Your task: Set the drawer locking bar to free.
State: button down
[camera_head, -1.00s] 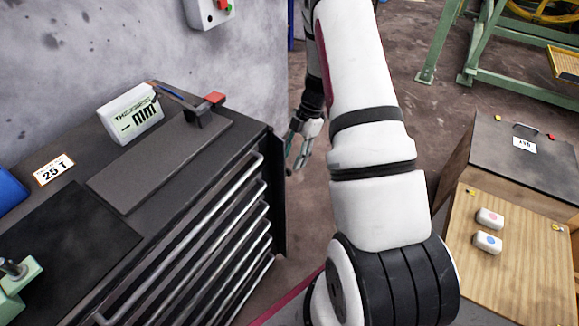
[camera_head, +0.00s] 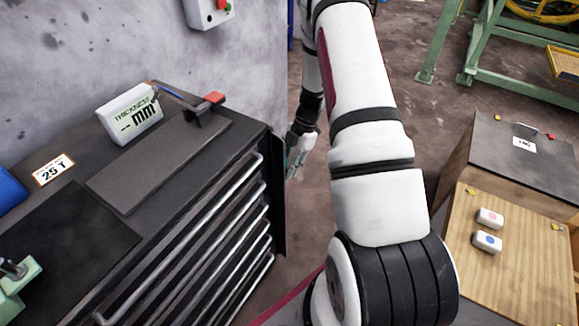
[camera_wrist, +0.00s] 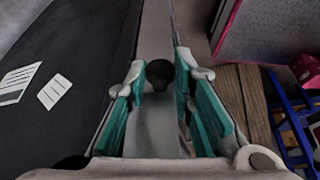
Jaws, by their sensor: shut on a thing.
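The drawer cabinet (camera_head: 195,235) stands at the left with its long drawer handles facing right. The drawer locking bar (camera_head: 279,190) is a dark upright strip along the cabinet's far corner. In the wrist view the bar shows as a grey strip (camera_wrist: 153,25) with a dark round knob (camera_wrist: 158,75) between my fingertips. My gripper (camera_head: 294,165) is at the bar's outer side. In the wrist view my gripper's teal-padded fingers (camera_wrist: 163,73) flank the knob and are shut on it. The exact contact is partly hidden, and I cannot tell the bar's setting.
A thickness gauge display (camera_head: 130,113) and a clamp-like tool with a red end (camera_head: 207,107) are on the cabinet top. A wooden bench (camera_head: 510,275) with two small white blocks is at the right. Floor shows between cabinet and bench.

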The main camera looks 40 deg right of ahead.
jog(key=shift+w, duration=0.1)
jog(key=shift+w+d+n+g+h+b, duration=0.1)
jog(key=shift+w+n+g+h+b, duration=0.35)
jog(key=shift+n, duration=1.65)
jog(key=shift+w+d+n+g+h, duration=0.1)
jog(key=shift+w+n+g+h, duration=0.65)
jog(key=shift+n, duration=1.35)
jog(key=shift+w+d+n+g+h+b, duration=0.1)
jog(key=shift+w+n+g+h+b, duration=0.15)
jog(key=shift+w+n+g, duration=1.25)
jog(key=shift+s+a+n+t, duration=0.1)
jog(key=shift+s+n+t, duration=0.3)
jog(key=shift+n+t, duration=0.35)
jog(key=c, duration=1.4)
grip_release()
jog(key=shift+r, duration=0.1)
